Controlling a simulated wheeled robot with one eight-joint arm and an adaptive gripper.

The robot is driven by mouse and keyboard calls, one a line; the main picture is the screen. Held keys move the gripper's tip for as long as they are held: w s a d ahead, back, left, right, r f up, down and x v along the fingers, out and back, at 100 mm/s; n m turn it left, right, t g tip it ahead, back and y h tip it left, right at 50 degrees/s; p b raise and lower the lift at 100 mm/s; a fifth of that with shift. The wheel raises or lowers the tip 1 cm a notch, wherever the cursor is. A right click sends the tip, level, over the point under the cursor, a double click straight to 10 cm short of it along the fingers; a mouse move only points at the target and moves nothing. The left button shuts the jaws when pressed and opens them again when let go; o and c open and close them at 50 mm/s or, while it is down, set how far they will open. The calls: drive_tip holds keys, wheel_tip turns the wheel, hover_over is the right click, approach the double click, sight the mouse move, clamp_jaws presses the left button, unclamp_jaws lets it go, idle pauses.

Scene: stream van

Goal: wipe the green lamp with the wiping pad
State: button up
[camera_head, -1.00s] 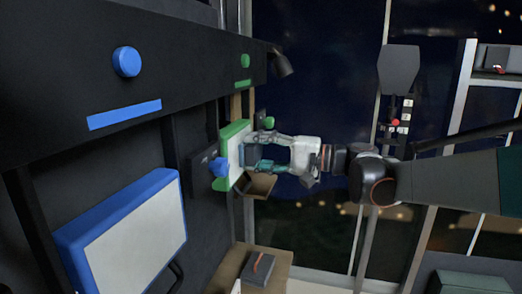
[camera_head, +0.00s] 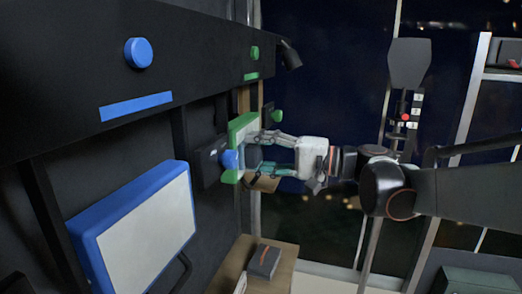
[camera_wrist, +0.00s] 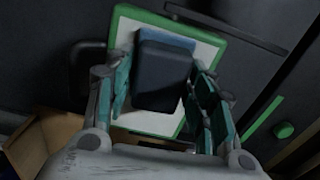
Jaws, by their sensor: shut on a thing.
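The green lamp (camera_head: 240,122) is a white panel in a green frame, mounted at the dark wall; in the wrist view its green rim (camera_wrist: 232,35) and white face surround the pad. The wiping pad (camera_wrist: 162,78) is a dark block with a blue layer on its far side. My gripper (camera_head: 262,155) is shut on the pad, with teal fingers on either side of it in the wrist view (camera_wrist: 160,95). The pad is in front of the white face, at or very near it; I cannot tell if it touches.
A larger blue-framed lamp (camera_head: 140,225) stands at the left. An open cardboard box (camera_wrist: 50,140) is below. A wooden surface (camera_head: 275,275) holds a dark box (camera_head: 264,262).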

sight(258, 156)
drive_tip(key=shift+s+a, duration=0.2)
drive_tip(key=shift+s, duration=0.35)
drive_tip(key=shift+s+a, duration=0.15)
drive_tip(key=shift+s, duration=0.35)
drive_tip(key=shift+d, duration=0.1)
drive_tip(key=shift+v, duration=2.95)
drive_tip(key=v, duration=0.3)
drive_tip(key=shift+x, duration=3.55)
